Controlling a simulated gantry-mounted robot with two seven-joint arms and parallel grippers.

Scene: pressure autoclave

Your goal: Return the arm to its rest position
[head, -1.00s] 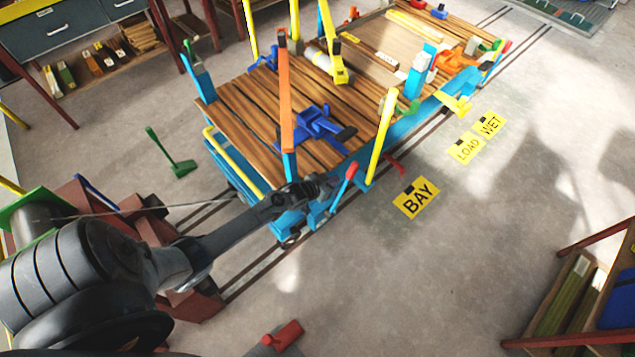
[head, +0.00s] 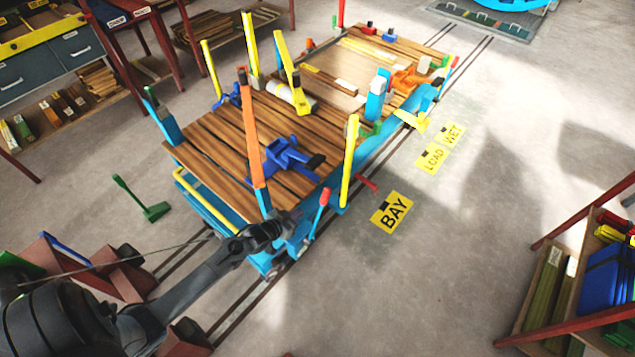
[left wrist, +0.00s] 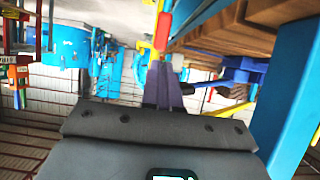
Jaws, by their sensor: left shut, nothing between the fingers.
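My left arm comes in from the lower left of the head view. My left gripper (head: 268,232) is at the near corner of the blue cart (head: 215,205), close to the foot of the orange post (head: 250,140) and left of the red-tipped blue lever (head: 318,210). Whether it touches the cart cannot be told. In the left wrist view its two fingers (left wrist: 162,85) are together with nothing between them, and the cart's wooden deck (left wrist: 240,35) is at the upper right. My right gripper is not in view.
The cart stands on floor rails (head: 240,308), with upright posts and a blue clamp (head: 285,160) on its deck. A green lever (head: 142,200) stands left of it. A shelf (head: 590,270) is at the right. Floor around the yellow BAY sign (head: 392,212) is clear.

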